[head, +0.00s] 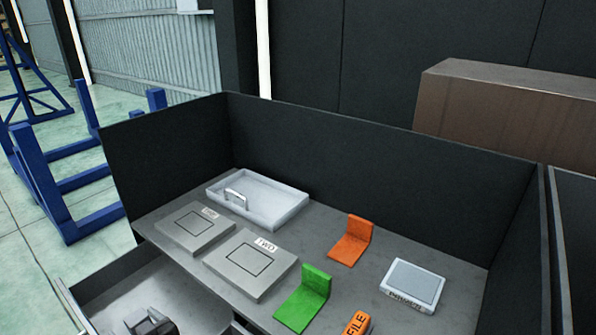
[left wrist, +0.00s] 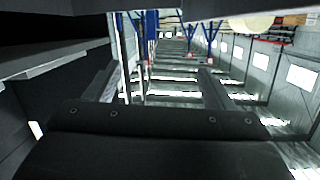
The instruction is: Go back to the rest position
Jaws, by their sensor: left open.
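In the left wrist view, the dark bolted body of my left gripper (left wrist: 160,140) fills the lower part, and a dark bar crosses the top edge. The gripper is open, and nothing shows held in it. That view looks out over a hall floor with blue frames, away from the worktop. In the head view, a dark jointed part (head: 150,322) is cut off at the lower left edge; I cannot tell whether it is mine. My right gripper is in neither view.
The grey worktop (head: 335,285) has dark walls behind and beside it. On it are a tray with a handle (head: 275,211), plates marked ONE (head: 188,231) and TWO (head: 245,268), orange (head: 352,242) and green (head: 303,300) brackets, a pale box (head: 413,282) and an orange FILE piece (head: 356,324).

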